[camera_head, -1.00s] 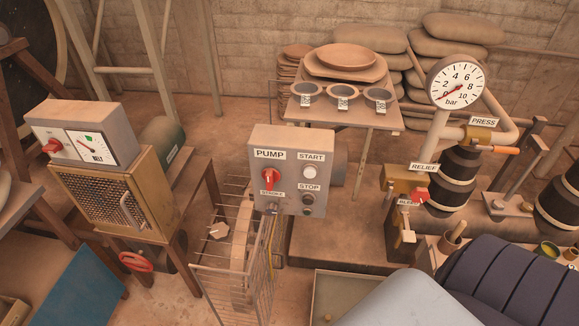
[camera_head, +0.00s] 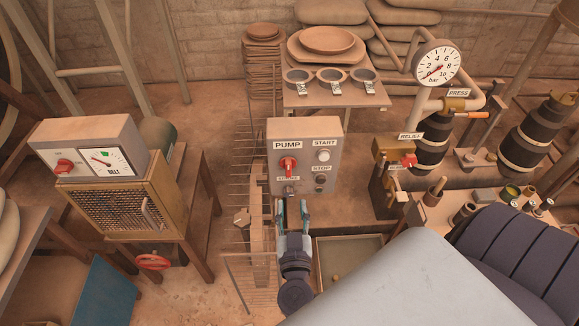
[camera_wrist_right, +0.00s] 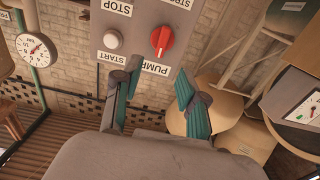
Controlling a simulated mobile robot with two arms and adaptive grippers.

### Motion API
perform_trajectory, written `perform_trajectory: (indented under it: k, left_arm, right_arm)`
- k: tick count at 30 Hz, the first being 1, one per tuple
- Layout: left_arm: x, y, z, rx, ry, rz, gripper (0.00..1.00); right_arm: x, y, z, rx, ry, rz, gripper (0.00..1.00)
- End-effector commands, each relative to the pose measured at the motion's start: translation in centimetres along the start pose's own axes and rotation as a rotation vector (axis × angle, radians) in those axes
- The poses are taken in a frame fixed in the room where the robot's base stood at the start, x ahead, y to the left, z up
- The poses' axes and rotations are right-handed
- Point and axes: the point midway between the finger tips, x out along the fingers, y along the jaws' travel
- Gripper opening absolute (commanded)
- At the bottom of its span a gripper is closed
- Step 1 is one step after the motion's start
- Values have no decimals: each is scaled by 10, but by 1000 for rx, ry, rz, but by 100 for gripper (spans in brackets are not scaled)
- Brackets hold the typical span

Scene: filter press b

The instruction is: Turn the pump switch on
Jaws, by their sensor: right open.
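The pump switch (camera_head: 288,166) is a red rotary knob on a grey control box (camera_head: 329,165), under the PUMP label. The box also carries a START button (camera_head: 323,155) and a STOP button (camera_head: 319,181). My right gripper (camera_head: 292,203) is open and empty, just below and in front of the box, apart from the knob. In the right wrist view the box appears upside down, with the knob (camera_wrist_right: 162,40) beyond the open fingers (camera_wrist_right: 162,88). My left gripper is out of view.
A pressure gauge (camera_head: 437,63) and the valves marked RELIEF and PRESS stand to the right. A wire rack (camera_head: 243,265) stands below the box on the left. A belt control box (camera_head: 90,145) sits on a wooden cabinet farther left.

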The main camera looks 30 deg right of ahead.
Motion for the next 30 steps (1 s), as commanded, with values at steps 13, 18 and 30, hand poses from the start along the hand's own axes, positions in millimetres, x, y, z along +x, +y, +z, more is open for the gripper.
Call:
perform_trajectory:
  k: [13, 18, 30]
  left_arm:
    - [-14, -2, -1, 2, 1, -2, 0]
    - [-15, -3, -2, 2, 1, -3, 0]
    - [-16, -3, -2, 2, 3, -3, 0]
  right_arm:
    - [92, 0, -2, -2, 6, -1, 42]
    - [115, -1, -1, 0, 4, -3, 42]
    - [126, 0, 0, 1, 3, -2, 42]
